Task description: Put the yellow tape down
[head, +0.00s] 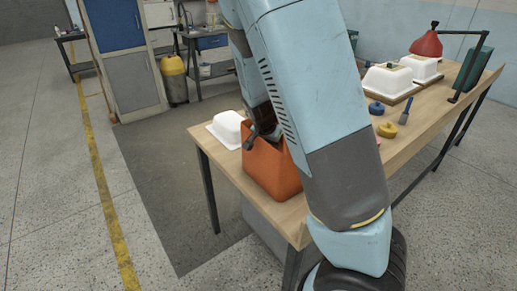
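A small yellow round thing that looks like the yellow tape (387,130) lies on the wooden table (424,119), just right of my arm and apart from my gripper. My gripper (254,136) is dark and sits at the opening of an orange container (268,174) near the table's left end. One finger shows at the container's left rim. The rest of my gripper is hidden by my arm and the container wall. I cannot tell whether it is open or holds anything. The inside of the container is hidden.
A white tub shell (229,128) stands left of the container. A blue roll (376,108), a blue-handled tool (406,109) and more white shells (387,82) lie farther right. My arm covers the table's middle.

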